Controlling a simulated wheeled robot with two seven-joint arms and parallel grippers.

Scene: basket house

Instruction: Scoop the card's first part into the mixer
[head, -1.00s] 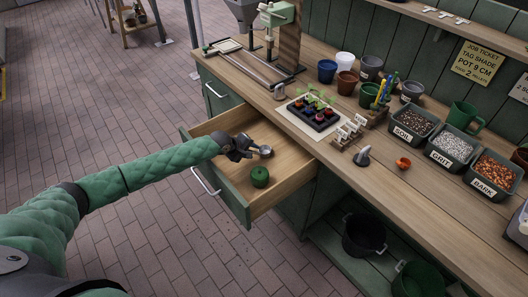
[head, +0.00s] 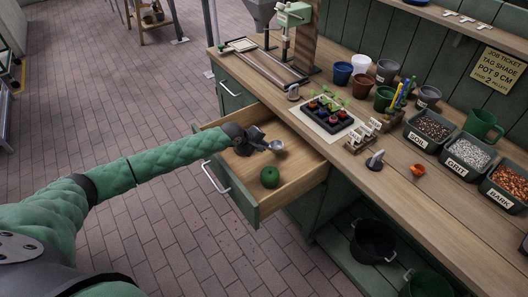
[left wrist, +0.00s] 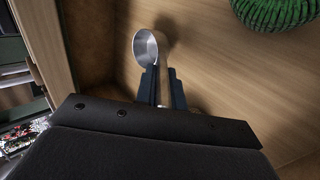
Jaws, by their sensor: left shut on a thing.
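My left gripper (head: 264,146) is inside the open drawer, shut on a metal scoop (head: 277,146). In the left wrist view, the scoop's round silver bowl (left wrist: 146,47) sticks out past the dark fingers (left wrist: 163,88). I cannot tell whether the scoop still touches the drawer floor. On the bench at the right stand grey bins labelled soil (head: 427,131), grit (head: 467,155) and bark (head: 505,186). A yellow job ticket (head: 496,67) hangs on the back wall. A grey funnel-shaped hopper (head: 262,12) shows at the top; I cannot tell whether it is the mixer. My right gripper is out of view.
The wooden drawer (head: 245,203) stands open below the bench. A green twine ball (head: 270,177) lies in it, also seen in the left wrist view (left wrist: 276,12).

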